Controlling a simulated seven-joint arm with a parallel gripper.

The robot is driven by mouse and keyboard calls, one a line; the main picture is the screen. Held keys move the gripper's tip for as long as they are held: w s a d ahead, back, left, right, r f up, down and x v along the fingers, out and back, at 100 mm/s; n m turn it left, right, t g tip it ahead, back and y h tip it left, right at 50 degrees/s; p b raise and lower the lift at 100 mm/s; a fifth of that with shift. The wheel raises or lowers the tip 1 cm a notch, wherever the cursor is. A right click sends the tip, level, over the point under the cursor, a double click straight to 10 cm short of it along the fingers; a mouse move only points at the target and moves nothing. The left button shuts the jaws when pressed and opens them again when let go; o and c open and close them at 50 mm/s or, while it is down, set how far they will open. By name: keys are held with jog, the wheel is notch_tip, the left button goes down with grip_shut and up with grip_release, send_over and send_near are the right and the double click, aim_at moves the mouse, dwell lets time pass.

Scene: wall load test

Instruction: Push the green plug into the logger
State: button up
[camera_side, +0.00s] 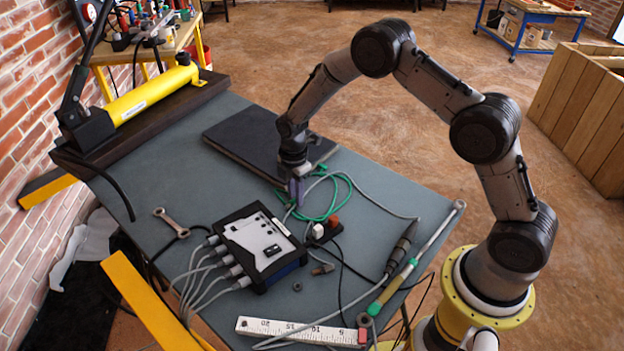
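The logger (240,239) is a grey and black box lying on the table, with several grey cables plugged in along its left side. My gripper (296,203) points down, just beyond the logger's upper right corner and apart from it. Its fingers are close together, but I cannot tell whether they hold anything. A green cable (345,182) loops on the table around and to the right of the fingertips. The green plug cannot be made out; it may be hidden at the fingers.
A black board (240,136) lies behind my gripper. A yellow hand pump (150,95) stands at the back left.

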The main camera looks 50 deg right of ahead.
grip_shut()
jog(key=shift+r, duration=3.05)
jog(key=w+a+r+m, duration=0.1)
jog(key=a+r, duration=0.1)
jog(key=a, duration=0.2)
jog(key=shift+w+a+f, duration=0.1)
jog(key=shift+a+f, duration=0.05)
jog(key=shift+f, duration=0.85)
jog(key=shift+w+a+f, duration=0.1)
jog(key=shift+f, duration=0.95)
jog(key=shift+w+a+f, duration=0.1)
jog(key=shift+a+f, duration=0.05)
jog(key=shift+f, duration=0.85)
jog(key=shift+a, duration=0.3)
jog(key=shift+w+a, duration=0.2)
jog(key=shift+a, duration=0.7)
jog(key=o, duration=0.9)
grip_release()
jog(key=shift+c, duration=0.2)
